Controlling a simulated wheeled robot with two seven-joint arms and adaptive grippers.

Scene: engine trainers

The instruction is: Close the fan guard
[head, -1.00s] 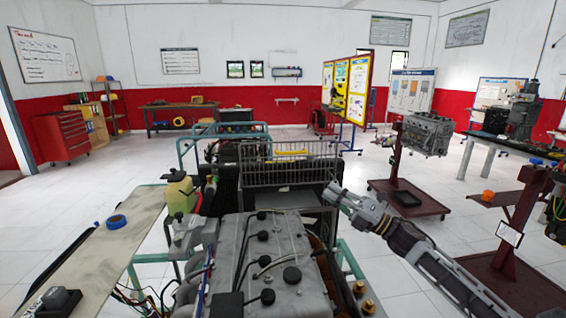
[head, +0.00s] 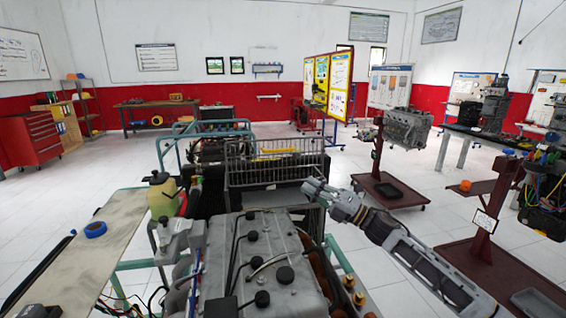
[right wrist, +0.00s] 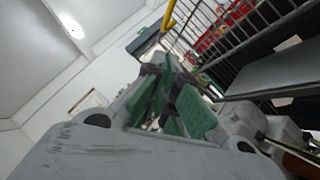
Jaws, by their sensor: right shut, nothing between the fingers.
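The fan guard (head: 275,172) is a grey wire grille. It stands tilted at the far end of the engine (head: 262,240), in the middle of the head view. Its bars also show at upper right in the right wrist view (right wrist: 243,32). My right gripper (head: 308,186) is shut and empty, near the guard's lower right corner. I cannot tell whether it touches the guard. In the right wrist view its green-padded fingers (right wrist: 170,100) point toward the area left of the bars. My left gripper is not in view.
A teal frame (head: 335,255) surrounds the engine. A yellowish reservoir (head: 162,195) stands to its left, beside a bench (head: 125,225) with blue tape (head: 95,229). An engine on a red stand (head: 400,135) is farther right. Open floor lies between them.

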